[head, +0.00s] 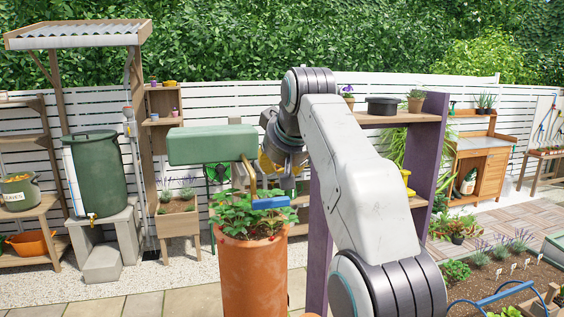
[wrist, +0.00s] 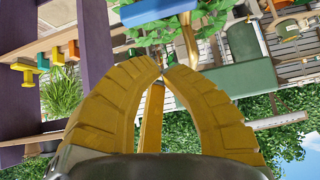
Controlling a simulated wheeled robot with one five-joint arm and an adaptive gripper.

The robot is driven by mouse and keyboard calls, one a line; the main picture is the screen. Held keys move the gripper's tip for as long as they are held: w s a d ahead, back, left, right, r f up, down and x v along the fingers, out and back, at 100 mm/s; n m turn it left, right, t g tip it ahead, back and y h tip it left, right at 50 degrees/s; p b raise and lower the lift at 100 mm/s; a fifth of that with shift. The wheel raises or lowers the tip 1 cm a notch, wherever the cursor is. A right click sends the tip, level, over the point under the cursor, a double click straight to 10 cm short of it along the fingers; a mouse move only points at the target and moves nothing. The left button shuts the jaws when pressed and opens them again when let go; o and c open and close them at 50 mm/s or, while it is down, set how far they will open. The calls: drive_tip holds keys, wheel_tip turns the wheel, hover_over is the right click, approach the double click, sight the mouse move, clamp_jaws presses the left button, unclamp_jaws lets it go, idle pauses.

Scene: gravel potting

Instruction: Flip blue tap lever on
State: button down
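The blue tap lever (head: 270,203) is a flat blue bar below a brass spout, just above a leafy plant in the head view. In the wrist view the blue lever (wrist: 157,12) lies at the top edge, beyond my fingertips. The brass tap pipe (head: 248,176) comes from the green tank (head: 212,145); the pipe also shows in the wrist view (wrist: 188,42). My gripper (wrist: 163,71) has yellow fingers whose tips come together with nothing visible between them. In the head view my gripper (head: 283,163) is partly hidden by my arm, above and behind the lever, apart from it.
A tall terracotta pot (head: 252,278) with a strawberry plant (head: 250,217) stands under the tap. A purple-sided shelf (head: 428,150) stands to the right behind my arm. A green barrel (head: 97,172) on blocks stands at left. Gravel and paving lie in between.

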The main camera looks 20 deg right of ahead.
sight(277, 199)
drive_tip(key=f+b, duration=0.2)
drive_tip(key=f, duration=0.1)
drive_tip(key=shift+w+f, duration=0.2)
drive_tip(key=shift+w, duration=0.2)
drive_tip(key=shift+f+b, duration=0.35)
drive_tip(key=shift+f, duration=0.35)
drive_tip(key=shift+s, duration=0.1)
